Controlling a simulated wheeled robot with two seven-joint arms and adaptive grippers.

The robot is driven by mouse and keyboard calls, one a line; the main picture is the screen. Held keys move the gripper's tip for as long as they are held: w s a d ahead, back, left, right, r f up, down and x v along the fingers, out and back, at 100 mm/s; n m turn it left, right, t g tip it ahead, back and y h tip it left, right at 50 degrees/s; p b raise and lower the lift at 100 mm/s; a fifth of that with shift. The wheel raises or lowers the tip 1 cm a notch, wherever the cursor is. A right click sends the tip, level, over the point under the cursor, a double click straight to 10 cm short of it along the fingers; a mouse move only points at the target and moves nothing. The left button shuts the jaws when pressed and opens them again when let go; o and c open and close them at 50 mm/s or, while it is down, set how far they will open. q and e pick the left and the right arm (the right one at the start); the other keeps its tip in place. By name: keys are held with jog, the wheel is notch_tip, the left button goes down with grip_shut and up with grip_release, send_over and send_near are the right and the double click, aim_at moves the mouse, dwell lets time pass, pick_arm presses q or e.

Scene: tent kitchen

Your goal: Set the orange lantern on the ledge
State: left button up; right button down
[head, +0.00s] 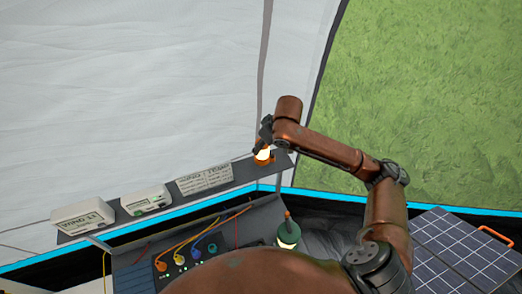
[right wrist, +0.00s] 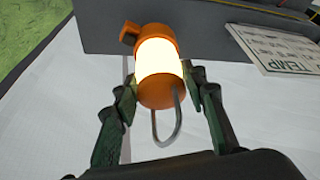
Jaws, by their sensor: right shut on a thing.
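The orange lantern (head: 263,156) glows at the right end of the narrow grey ledge (head: 246,176). In the right wrist view the lantern (right wrist: 158,62) has an orange cap, a lit middle, an orange base and a wire handle. My right gripper (head: 266,136) is shut on it, one finger on each side. The lantern overlaps the ledge in both views; whether its bottom rests on the ledge I cannot tell. My left gripper is not in view.
A white card (head: 204,179) and two white boxes (head: 147,199) (head: 82,215) stand along the ledge to the left. Below are a panel with coloured plugs and cables (head: 187,253) and a green lantern (head: 288,235). A solar panel (head: 466,250) lies at right.

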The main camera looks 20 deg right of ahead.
aim_at(263, 151)
jog(key=f, duration=0.1)
jog(key=f+p, duration=0.1)
jog(key=f, duration=0.1)
jog(key=shift+w+d+p, duration=0.1)
jog(key=shift+w+p, duration=0.15)
jog(key=shift+p, duration=0.05)
jog(key=shift+f, duration=0.25)
jog(key=shift+f, duration=0.15)
jog(key=c, duration=1.2)
grip_release()
jog(key=shift+s, duration=0.1)
jog(key=shift+r, duration=0.45)
jog(key=b+v, duration=0.2)
jog(key=v, duration=0.9)
jog(key=shift+s+d+r+b, duration=0.1)
jog(key=shift+r+b, duration=0.05)
jog(key=shift+b, duration=0.25)
